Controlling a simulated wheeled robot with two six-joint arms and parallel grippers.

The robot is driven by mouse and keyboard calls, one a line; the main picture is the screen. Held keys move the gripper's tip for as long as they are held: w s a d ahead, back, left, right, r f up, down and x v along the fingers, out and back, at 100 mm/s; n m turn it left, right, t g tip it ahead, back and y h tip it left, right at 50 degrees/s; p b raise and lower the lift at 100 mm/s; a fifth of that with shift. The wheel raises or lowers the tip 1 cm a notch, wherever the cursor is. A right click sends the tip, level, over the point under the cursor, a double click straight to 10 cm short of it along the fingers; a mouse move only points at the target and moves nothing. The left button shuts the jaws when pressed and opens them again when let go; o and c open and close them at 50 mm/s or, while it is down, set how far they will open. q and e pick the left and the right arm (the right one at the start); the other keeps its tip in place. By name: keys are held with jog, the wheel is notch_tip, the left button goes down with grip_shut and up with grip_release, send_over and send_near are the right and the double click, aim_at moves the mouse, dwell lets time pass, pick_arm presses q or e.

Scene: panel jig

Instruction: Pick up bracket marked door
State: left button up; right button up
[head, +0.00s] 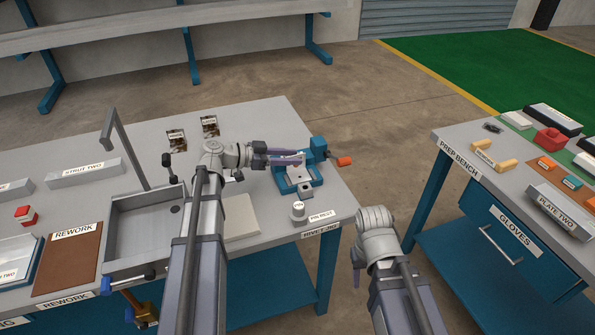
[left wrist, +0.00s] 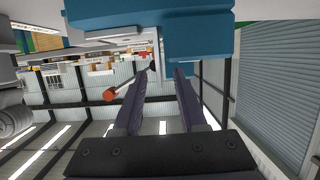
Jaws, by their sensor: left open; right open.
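I cannot make out a bracket with a readable "door" mark in either view. My left gripper (head: 301,157) is open over the blue rivet jig (head: 286,181) at the right end of the workbench. In the left wrist view its two dark fingers (left wrist: 165,72) stand apart, with blue jig parts (left wrist: 200,50) beyond them. A small pale piece shows between or behind the fingertips; I cannot tell what it is.
The jig's orange handle (head: 344,161) sticks out right. A grey sink-like tray (head: 148,226) lies left of my arm. The prep bench (head: 452,150) stands right, across a floor gap.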

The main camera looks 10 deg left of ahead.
pick_arm(q)
jog(key=shift+x, duration=1)
grip_shut()
dwell(0.6)
